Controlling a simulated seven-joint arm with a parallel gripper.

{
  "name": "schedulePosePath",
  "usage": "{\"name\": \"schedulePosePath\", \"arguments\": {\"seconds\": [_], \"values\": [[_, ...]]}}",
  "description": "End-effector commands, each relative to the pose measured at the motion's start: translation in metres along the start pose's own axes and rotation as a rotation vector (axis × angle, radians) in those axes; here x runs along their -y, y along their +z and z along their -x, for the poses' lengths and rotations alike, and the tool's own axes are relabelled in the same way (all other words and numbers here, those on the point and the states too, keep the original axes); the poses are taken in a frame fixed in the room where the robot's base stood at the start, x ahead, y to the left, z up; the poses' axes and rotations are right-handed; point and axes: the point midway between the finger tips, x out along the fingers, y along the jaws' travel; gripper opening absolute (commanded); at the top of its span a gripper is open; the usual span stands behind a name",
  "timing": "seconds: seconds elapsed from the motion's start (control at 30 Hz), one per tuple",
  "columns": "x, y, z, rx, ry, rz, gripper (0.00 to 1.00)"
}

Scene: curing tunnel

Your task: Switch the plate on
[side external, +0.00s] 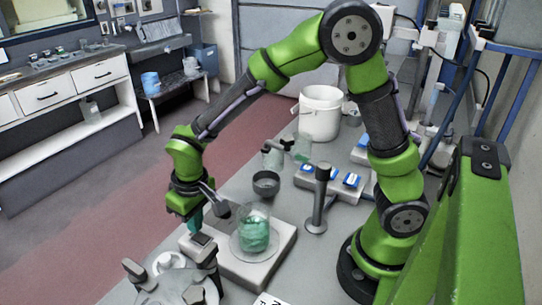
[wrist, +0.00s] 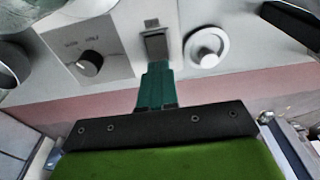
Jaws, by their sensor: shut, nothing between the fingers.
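The plate is a pale box (side external: 282,248) on the bench in the side view, with a glass beaker (side external: 256,232) of green contents on a glass dish on top. At its left front corner is a small dark switch (side external: 201,239). In the wrist view a grey rocker-like switch (wrist: 156,44) in a raised frame is straight ahead. My gripper (side external: 193,224) points down beside this corner. Its green fingers (wrist: 157,70) are shut and empty, with their tips at the lower edge of the switch. I cannot tell whether they touch it or how the switch is set.
A dark knob (wrist: 89,63) is left of the switch and a white round dial (wrist: 206,48) is right of it. A round metal apparatus (side external: 172,285) stands close by at the front. A dark cup (side external: 266,183) and a white bucket (side external: 320,113) stand behind the plate.

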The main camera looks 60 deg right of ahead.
Motion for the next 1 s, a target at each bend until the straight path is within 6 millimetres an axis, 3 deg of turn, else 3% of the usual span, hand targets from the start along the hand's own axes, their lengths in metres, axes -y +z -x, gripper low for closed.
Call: {"name": "schedulePosePath", "arguments": {"seconds": [0.2,1.0], "values": [[0.000,0.000,-0.017,0.000,0.001,0.000,0.00],[0.000,0.003,-0.023,0.005,0.002,0.002,0.00]]}}
